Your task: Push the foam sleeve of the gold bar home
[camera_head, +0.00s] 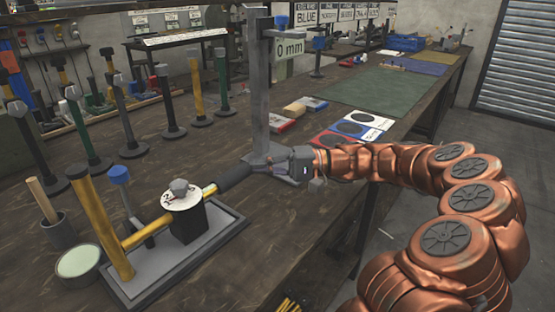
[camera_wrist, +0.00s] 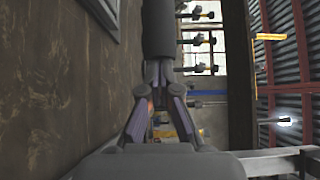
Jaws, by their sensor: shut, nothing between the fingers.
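The gold bar (camera_head: 150,232) lies level across a grey-based fixture (camera_head: 215,244), passing a black block with a white dial (camera_head: 182,198). A dark foam sleeve (camera_head: 235,178) sits on the bar's right end, with a short stretch of gold showing between sleeve and block. The sleeve also shows in the wrist view (camera_wrist: 158,28), straight ahead of the fingers. My gripper (camera_wrist: 159,72) is shut and empty, its fingertips at the sleeve's outer end. I cannot tell whether they touch it. In the head view my gripper (camera_head: 256,163) lies in line with the bar.
A blue-topped post (camera_head: 120,176) stands behind the bar. Several upright tools on round bases line the left. A cup (camera_head: 58,229) and a round tub (camera_head: 78,263) stand at lower left.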

